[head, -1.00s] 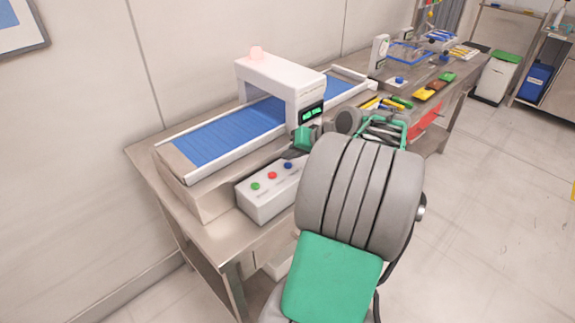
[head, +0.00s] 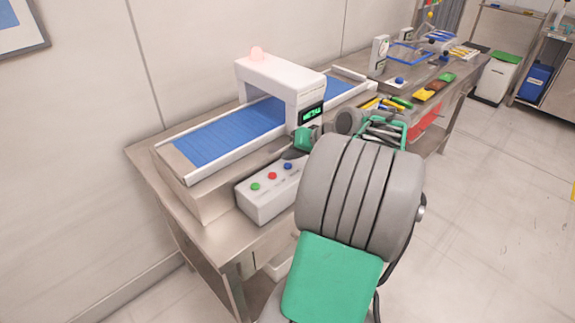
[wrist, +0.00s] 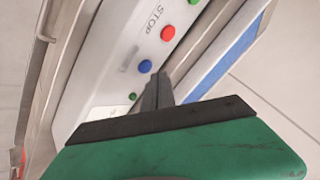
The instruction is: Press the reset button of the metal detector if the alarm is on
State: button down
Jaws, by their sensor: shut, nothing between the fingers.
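The white metal detector (head: 285,79) arches over a blue conveyor belt (head: 225,132). A white control box (head: 265,203) in front carries green (head: 255,187), red (head: 272,175) and blue (head: 287,166) buttons. In the wrist view, STOP stands beside the red button (wrist: 167,33); the label by the blue button (wrist: 145,66) is unreadable. My gripper (wrist: 155,82) is shut and empty, its tips close to the blue button; contact cannot be told.
A smaller green button (wrist: 132,96) lies beyond the blue one in the wrist view. My arm hides part of the steel table (head: 215,240) and the box's right end. Several tools and trays lie farther along the table. Open floor (head: 480,210) is at the right.

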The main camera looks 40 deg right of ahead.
aim_at(291, 167)
dwell(0.5)
jog(key=shift+f, duration=0.4)
jog(key=shift+f+b, duration=0.4)
dwell(0.6)
jog(key=shift+r+p, duration=0.75)
jog(key=shift+r, duration=0.05)
notch_tip(291, 167, up, 5)
jog(key=p, duration=0.4)
dwell(0.5)
